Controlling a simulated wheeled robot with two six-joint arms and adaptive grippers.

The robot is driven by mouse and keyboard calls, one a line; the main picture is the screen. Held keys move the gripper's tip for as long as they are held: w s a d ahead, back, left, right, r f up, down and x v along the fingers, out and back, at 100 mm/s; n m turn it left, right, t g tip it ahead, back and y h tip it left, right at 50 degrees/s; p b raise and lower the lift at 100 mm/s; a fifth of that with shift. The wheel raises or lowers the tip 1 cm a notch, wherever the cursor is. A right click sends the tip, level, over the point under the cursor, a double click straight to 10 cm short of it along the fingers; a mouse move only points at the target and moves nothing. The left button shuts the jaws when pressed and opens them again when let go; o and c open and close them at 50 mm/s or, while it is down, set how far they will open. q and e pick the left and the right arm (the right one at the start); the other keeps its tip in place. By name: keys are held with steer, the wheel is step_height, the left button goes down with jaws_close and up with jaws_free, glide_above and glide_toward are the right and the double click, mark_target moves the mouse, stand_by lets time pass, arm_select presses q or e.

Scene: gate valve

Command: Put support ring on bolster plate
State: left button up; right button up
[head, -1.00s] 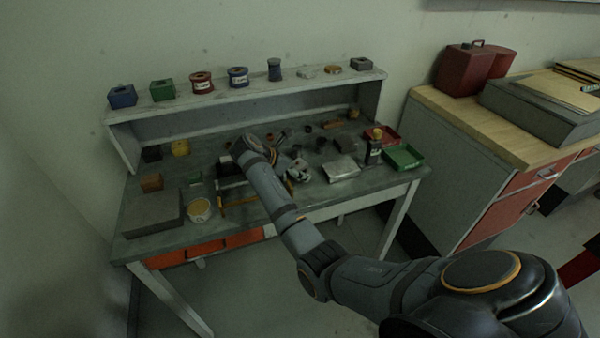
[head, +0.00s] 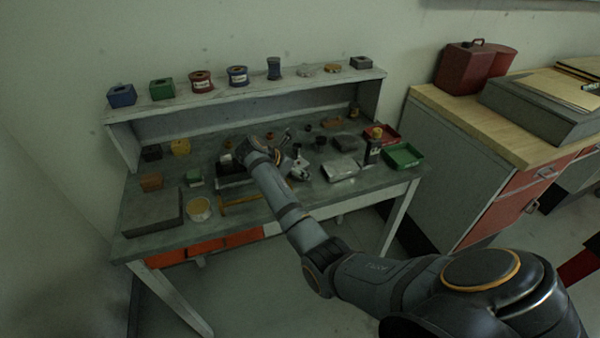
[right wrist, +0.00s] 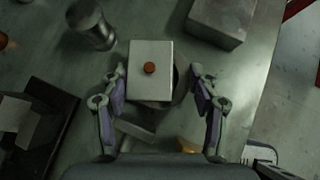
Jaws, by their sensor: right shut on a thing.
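My right gripper (right wrist: 162,95) has its two fingers wide apart on either side of a dark round part (right wrist: 180,87), which I take to be the support ring. A pale rectangular block (right wrist: 150,55) with a brown round knob covers most of this round part, so the finger contact is hard to see. In the head view my right gripper (head: 257,148) is low over the middle of the bench, and my arm hides what it holds. I cannot clearly pick out the bolster plate. My left gripper is not in view.
In the wrist view a metal cylinder (right wrist: 92,25) and a grey box (right wrist: 222,20) stand close by, with a dark block (right wrist: 45,125) at lower left. A hammer (head: 238,203) lies near the bench's front edge. A green tray (head: 403,156) is at the right end.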

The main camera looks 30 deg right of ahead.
step_height(320, 180, up, 10)
steer(key=shift+r, duration=0.1)
stand_by(0.4)
stand_by(0.9)
